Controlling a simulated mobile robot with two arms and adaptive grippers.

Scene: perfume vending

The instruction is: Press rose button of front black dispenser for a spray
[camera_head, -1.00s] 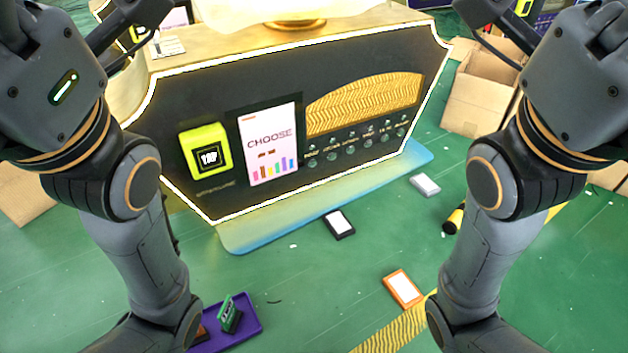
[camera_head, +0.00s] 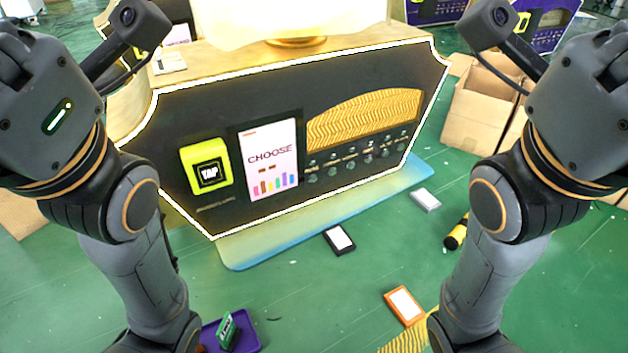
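The front black dispenser (camera_head: 240,110) stands ahead, with a black panel edged by a lit white line. A row of several small round buttons (camera_head: 350,167) runs along its right part, below a gold wavy panel (camera_head: 365,118). Small labels sit by the buttons, too small to read, so I cannot tell which one is rose. A yellow TAP reader (camera_head: 206,165) and a white CHOOSE screen (camera_head: 270,160) are on its left part. My two arms rise at the left and right sides of the picture, apart from the panel. The fingers of both grippers are out of view.
Cards lie on the green floor: black-edged (camera_head: 339,240), grey (camera_head: 425,200) and orange (camera_head: 404,306). A black and yellow cylinder (camera_head: 456,235) lies by my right arm. A purple tray (camera_head: 252,343) is at bottom left. Cardboard boxes (camera_head: 478,110) stand at right.

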